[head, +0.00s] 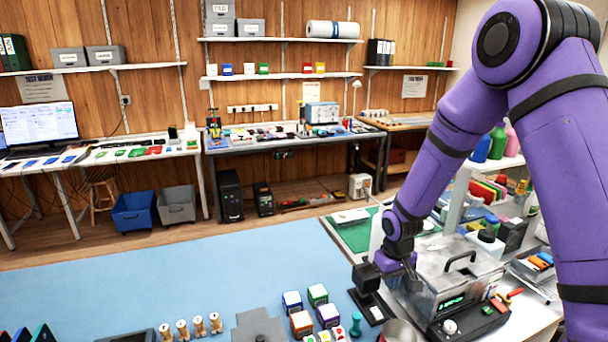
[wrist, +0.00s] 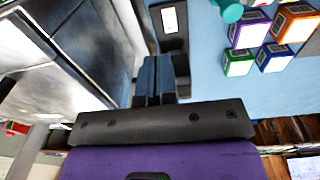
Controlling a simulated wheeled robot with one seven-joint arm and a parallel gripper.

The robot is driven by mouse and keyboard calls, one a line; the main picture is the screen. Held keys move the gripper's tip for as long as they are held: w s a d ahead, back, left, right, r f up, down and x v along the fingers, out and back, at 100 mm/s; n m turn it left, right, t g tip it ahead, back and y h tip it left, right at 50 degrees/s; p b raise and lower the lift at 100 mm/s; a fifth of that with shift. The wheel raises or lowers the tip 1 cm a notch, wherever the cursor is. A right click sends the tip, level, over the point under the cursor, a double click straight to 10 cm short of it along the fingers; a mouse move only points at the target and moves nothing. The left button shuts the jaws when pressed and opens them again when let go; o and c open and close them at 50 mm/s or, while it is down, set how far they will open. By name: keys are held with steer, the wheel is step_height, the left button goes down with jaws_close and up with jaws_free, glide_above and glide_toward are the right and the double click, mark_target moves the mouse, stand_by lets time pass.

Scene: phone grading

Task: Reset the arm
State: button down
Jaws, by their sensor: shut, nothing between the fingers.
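My purple arm reaches down from the upper right in the head view. My gripper (wrist: 160,62) shows in the wrist view with its two grey-blue fingers together and nothing between them. The box's wall also fills the left of the wrist view (wrist: 55,75). A black stand (head: 371,305) with a white patch is close to the gripper; it also shows beyond the fingers in the wrist view (wrist: 170,40). The fingertips are hard to make out in the head view.
Several colored cubes (head: 301,323) and a teal peg (head: 355,325) stand left of the black stand. Wooden pegs (head: 198,326) stand farther left. A metal cup (head: 398,332) is at the front. The blue mat (head: 170,280) is mostly clear at left.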

steer(key=s+d+r+m+t, duration=0.15)
steer(key=s+r, duration=0.35)
steer(key=r, duration=0.7)
steer(key=s+d+r+t, duration=0.1)
steer(key=s+d+r, duration=0.3)
steer(key=r, duration=0.9)
steer(key=s+r+m+t, duration=0.1)
steer(key=s+r, duration=0.4)
steer(key=s, duration=0.5)
steer(key=s+r+m+t, duration=0.1)
steer(key=s+r, duration=0.4)
steer(key=s, duration=0.5)
steer(key=shift+s+d, duration=0.15)
steer(key=shift+d, duration=0.1)
